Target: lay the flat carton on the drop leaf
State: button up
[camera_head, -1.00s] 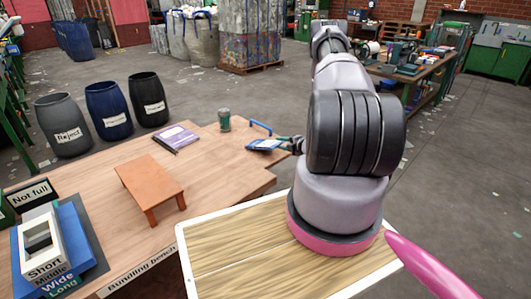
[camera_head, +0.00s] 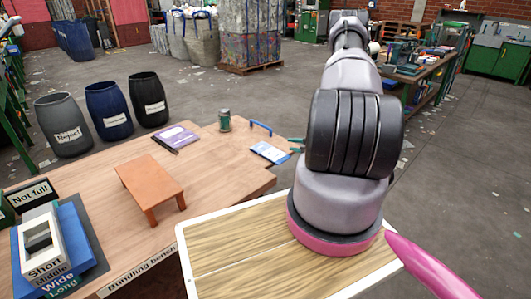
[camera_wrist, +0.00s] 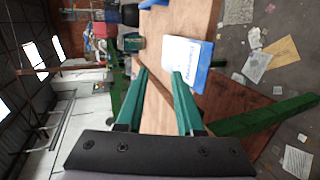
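The flat carton (camera_head: 270,152), white and blue, lies flat on the far right end of the wooden bench top. That end, with a bare wood surface (camera_head: 238,147), appears to be the drop leaf; I cannot make out its seam. My gripper (camera_head: 297,145) is just right of the carton, its teal fingers partly hidden behind my arm. In the wrist view, my gripper (camera_wrist: 160,73) has its fingers apart with nothing between them. The carton (camera_wrist: 183,52) lies beyond the right fingertip there, and it looks apart from the fingers.
A blue handle (camera_head: 260,127) and a green-grey can (camera_head: 224,120) stand behind the carton. A purple book (camera_head: 176,138) and an orange stand (camera_head: 150,187) are farther left. Stacked blocks (camera_head: 45,250) sit at the front left. Bare wood lies between stand and carton.

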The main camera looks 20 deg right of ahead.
notch_tip(320, 180, up, 7)
jog(key=s, duration=0.2)
jog(key=shift+s+d, duration=0.35)
jog(key=shift+s, duration=0.05)
jog(key=shift+r, duration=0.15)
